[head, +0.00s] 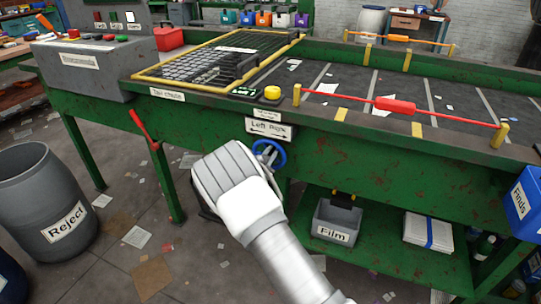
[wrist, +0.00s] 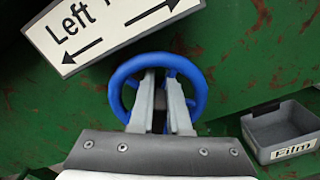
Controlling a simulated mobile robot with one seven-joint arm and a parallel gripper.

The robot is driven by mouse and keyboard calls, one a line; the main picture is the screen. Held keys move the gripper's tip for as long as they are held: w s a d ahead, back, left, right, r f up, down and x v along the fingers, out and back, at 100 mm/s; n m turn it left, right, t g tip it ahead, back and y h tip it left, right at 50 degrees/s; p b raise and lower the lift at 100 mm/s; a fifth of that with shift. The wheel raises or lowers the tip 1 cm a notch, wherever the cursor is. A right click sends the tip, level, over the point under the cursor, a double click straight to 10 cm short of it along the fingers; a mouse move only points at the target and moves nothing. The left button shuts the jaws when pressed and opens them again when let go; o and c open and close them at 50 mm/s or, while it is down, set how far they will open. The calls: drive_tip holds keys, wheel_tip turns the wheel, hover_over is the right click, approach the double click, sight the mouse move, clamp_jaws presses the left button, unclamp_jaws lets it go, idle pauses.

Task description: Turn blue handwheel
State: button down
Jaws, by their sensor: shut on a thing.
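The blue handwheel (head: 269,154) is on the front of the green belt frame, just below the "Left" arrow sign (head: 268,128). In the wrist view the handwheel (wrist: 196,82) faces me, with its rim around my gripper's fingers. My gripper (wrist: 161,84) has its two grey fingers inside the rim, one on each side of the dark hub, and is shut on the wheel's middle. The lower rim is hidden behind the fingers and palm. In the head view my white arm hides the fingertips. The sign (wrist: 100,25) is above left in the wrist view.
A grey "Film" bin (head: 336,222) stands on the lower shelf to the right; it also shows in the wrist view (wrist: 281,130). A grey "Reject" barrel (head: 45,205) stands at left. A red lever (head: 143,127) sticks out left of the wheel. The belt (head: 430,95) is above.

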drive_tip(key=shift+s+d+f+m+b, duration=0.1)
drive_tip(key=shift+f+m+b, duration=0.15)
drive_tip(key=shift+m+b, duration=0.3)
drive_tip(key=shift+s+a+f+m+b, duration=0.1)
drive_tip(key=shift+f+m+b, duration=0.15)
drive_tip(key=shift+m+b, duration=0.3)
drive_tip(key=shift+s+d+f+m+b, duration=0.1)
drive_tip(key=shift+f+m+b, duration=0.25)
drive_tip(key=shift+m, duration=0.35)
drive_tip(key=shift+r, duration=0.15)
drive_tip(key=c, duration=0.9)
unclamp_jaws()
drive_tip(key=shift+w, duration=0.1)
drive_tip(key=shift+r, duration=0.15)
drive_tip(key=shift+r, duration=0.1)
drive_tip(key=shift+s, duration=0.35)
drive_tip(key=p+v, duration=0.3)
drive_tip(key=v, duration=1.3)
drive_tip(key=shift+s+a, duration=0.25)
drive_tip(key=shift+s, duration=0.05)
